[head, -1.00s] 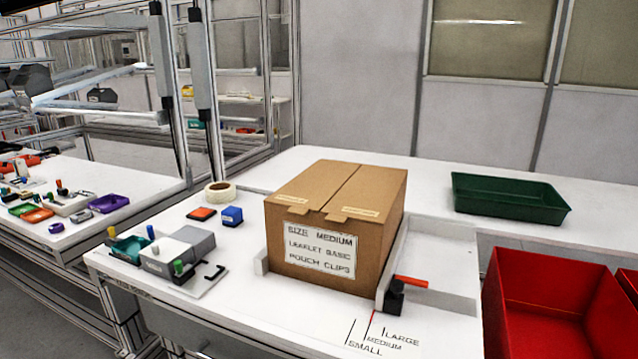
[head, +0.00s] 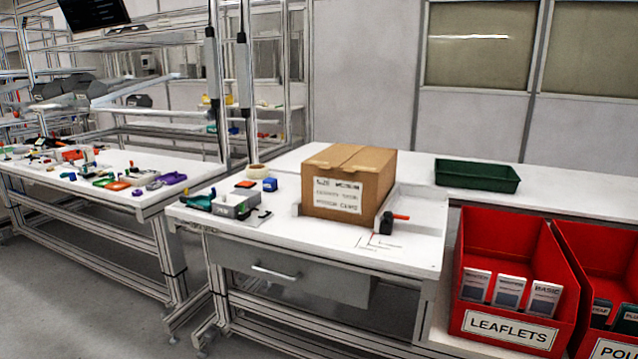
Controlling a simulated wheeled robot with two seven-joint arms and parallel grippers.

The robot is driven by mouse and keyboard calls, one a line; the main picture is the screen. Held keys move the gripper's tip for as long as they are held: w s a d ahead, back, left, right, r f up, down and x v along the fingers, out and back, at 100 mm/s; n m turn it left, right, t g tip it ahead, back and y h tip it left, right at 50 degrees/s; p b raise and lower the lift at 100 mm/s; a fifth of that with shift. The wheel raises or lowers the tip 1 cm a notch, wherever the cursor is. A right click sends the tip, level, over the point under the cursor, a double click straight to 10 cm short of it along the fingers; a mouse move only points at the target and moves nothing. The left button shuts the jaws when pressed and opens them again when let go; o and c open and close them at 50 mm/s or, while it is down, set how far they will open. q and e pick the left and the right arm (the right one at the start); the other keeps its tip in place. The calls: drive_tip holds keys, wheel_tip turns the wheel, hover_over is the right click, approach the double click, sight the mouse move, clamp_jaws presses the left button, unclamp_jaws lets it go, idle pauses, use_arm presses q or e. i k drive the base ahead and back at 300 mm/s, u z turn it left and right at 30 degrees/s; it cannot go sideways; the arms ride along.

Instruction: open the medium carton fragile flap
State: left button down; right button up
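The medium carton (head: 376,192) is a brown cardboard box on the white workbench in the middle of the head view. Its top flaps (head: 350,157) lie closed, meeting at a seam along the middle. A white label on its front reads size medium; the smaller lines are hard to read now. Small tabs show at the front top edge. I cannot tell which flap is marked fragile. Neither of my grippers is in view.
The carton sits in a low white fixture with a red-handled clamp (head: 388,220) at its front right. A green tray (head: 477,176) stands behind right. Red bins, one labelled leaflets (head: 512,331), stand at front right.

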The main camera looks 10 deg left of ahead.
sight(335, 154)
drive_tip(key=u, duration=0.7)
drive_tip(key=i, duration=0.6)
drive_tip(key=u, duration=0.6)
drive_tip(key=i, duration=0.95)
drive_tip(key=z, duration=0.75)
drive_tip(key=i, duration=0.5)
drive_tip(key=z, duration=0.55)
